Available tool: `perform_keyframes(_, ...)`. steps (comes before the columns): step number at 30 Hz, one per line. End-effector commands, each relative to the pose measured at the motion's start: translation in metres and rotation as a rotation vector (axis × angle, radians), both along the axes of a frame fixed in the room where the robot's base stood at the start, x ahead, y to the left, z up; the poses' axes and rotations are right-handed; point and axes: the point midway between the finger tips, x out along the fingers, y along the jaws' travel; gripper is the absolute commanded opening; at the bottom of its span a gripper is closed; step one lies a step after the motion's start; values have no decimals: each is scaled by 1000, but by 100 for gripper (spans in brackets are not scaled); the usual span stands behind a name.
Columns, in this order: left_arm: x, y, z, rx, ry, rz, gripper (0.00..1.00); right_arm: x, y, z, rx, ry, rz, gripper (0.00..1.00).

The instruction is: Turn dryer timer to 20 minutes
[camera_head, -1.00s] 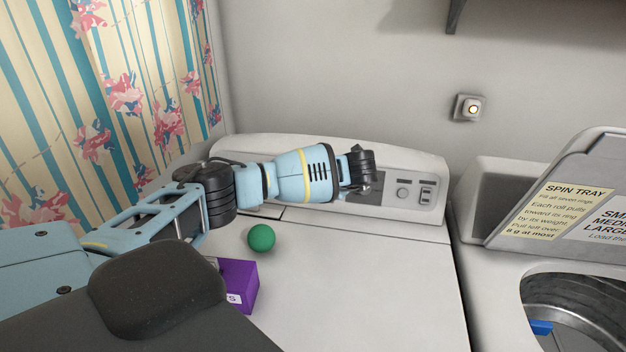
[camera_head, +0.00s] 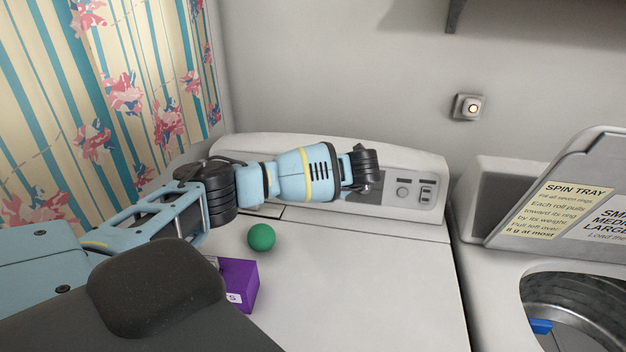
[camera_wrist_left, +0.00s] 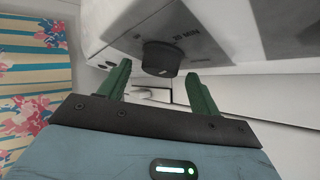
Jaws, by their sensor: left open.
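The dryer timer knob (camera_wrist_left: 161,58) is a dark round dial on the grey panel in the left wrist view, with partly legible minute lettering beside it. My left gripper (camera_wrist_left: 160,82) is open, its two green fingers spread on either side of the knob's lower edge, with nothing held. I cannot tell whether they touch it. In the head view my left gripper (camera_head: 364,170) is at the dryer's control panel (camera_head: 418,205), and my wrist hides the timer knob. The knob's setting cannot be read. My right gripper is not in view.
A green ball (camera_head: 261,237) and a purple box (camera_head: 238,285) lie on the dryer top (camera_head: 350,290). An open washer (camera_head: 490,270) stands at right.

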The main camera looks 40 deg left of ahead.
Motion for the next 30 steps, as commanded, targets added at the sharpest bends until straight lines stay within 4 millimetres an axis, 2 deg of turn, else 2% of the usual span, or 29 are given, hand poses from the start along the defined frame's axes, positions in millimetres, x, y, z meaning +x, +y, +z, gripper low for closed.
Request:
perform_keyframes(6, -4, -29, 23, -1, -5, -5, 63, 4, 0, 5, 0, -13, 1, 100)
perform_keyframes(12, -9, -49, 36, -1, -3, -1, 63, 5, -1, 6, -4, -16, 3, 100)
perform_keyframes(18, -11, -55, 40, 0, -1, -1, 63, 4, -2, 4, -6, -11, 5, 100)
perform_keyframes(30, -10, -55, 40, 0, -1, 0, 63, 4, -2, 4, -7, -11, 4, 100)
